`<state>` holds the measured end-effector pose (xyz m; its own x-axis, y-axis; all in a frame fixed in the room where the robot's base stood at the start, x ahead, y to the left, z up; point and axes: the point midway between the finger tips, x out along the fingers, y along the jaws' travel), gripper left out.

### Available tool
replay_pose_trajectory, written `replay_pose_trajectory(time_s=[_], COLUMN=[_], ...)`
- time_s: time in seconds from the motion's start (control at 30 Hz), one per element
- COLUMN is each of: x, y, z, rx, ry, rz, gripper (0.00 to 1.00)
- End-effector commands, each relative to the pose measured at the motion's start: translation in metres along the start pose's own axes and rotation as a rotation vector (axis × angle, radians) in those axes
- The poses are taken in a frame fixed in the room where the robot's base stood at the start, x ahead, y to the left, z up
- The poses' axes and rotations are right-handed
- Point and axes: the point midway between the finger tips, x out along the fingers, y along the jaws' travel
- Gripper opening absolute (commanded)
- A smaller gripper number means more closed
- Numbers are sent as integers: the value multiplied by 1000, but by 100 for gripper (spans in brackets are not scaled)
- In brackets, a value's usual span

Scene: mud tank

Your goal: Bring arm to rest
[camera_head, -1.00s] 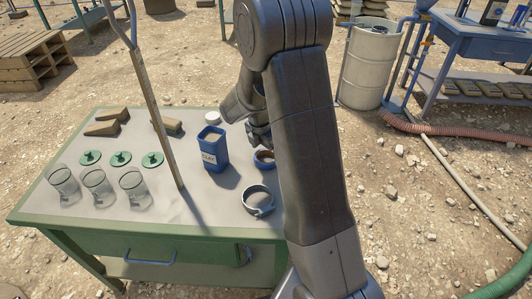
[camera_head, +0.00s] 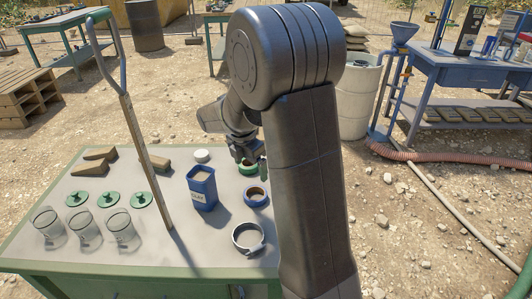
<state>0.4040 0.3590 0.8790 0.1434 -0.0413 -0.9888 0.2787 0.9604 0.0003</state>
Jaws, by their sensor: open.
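My arm stands up in front of the table at the right of centre, bent at a large elbow. My gripper (camera_head: 247,150) hangs beyond the elbow over the table's right part, partly hidden by my arm. It is open, above and near a green ring-shaped item (camera_head: 248,168); I cannot tell whether the two touch. No held thing shows between its fingers.
The green table (camera_head: 100,255) holds a blue clay box (camera_head: 202,187), a blue-rimmed bowl (camera_head: 256,196), a grey ring clamp (camera_head: 248,238), glass jars (camera_head: 118,228), green lids (camera_head: 142,200) and an upright wooden-handled tool (camera_head: 148,170). A blue table (camera_head: 475,70) and barrel (camera_head: 355,95) stand right.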

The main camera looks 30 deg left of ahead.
Motion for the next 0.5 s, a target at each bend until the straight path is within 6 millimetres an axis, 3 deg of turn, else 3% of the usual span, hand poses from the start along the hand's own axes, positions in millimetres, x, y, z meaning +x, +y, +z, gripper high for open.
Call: replay_pose_trajectory(time_s=[0.17,0.5], x=[16,82], y=[0,-1], z=[0,0], rx=[0,0], ry=[1,1], rz=[-3,-5], gripper=[91,91])
